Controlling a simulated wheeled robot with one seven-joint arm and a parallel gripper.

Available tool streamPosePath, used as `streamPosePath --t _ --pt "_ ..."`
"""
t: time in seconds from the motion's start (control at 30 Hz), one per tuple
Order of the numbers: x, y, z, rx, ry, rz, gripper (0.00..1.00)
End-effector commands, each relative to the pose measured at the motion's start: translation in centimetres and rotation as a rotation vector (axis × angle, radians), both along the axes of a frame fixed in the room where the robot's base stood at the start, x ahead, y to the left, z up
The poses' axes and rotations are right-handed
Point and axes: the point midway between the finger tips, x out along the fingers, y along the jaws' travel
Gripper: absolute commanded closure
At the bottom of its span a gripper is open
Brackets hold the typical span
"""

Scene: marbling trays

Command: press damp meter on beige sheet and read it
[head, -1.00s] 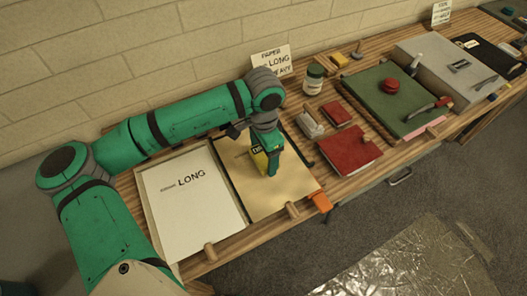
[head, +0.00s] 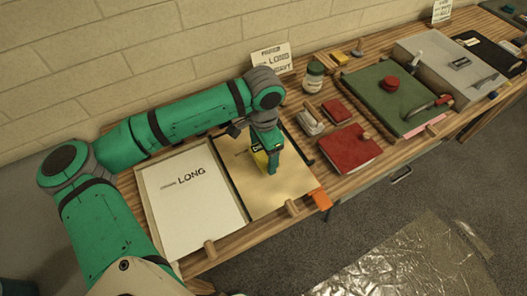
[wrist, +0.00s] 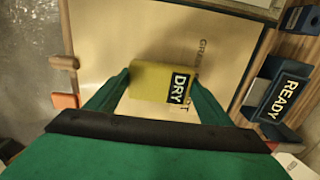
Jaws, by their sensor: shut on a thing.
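The beige sheet (head: 274,194) lies on a board on the bench, to the right of a white sheet marked LONG. It also shows in the wrist view (wrist: 115,50), with part of its printed lettering covered. My gripper (head: 268,168) points down over the sheet. It is shut on the yellow damp meter (wrist: 150,82), whose dark display reads DRY in the wrist view. The meter is over the beige sheet; its underside is hidden, so I cannot tell whether it touches. In the head view my gripper hides most of the meter.
The white LONG sheet (head: 195,200) lies left. A READY sign (wrist: 287,97) stands beside the sheet in the wrist view. Red books (head: 347,150), a jar (head: 313,77) and a green board (head: 385,98) sit to the right. An orange clip (head: 321,199) is at the front edge.

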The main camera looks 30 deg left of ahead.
Motion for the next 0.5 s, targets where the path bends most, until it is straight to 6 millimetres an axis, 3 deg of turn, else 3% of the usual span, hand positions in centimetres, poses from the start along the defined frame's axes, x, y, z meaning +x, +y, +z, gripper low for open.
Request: streamPosePath --t 0.5 --pt "-0.01 0.02 -0.53 0.000 0.000 0.000 0.44"
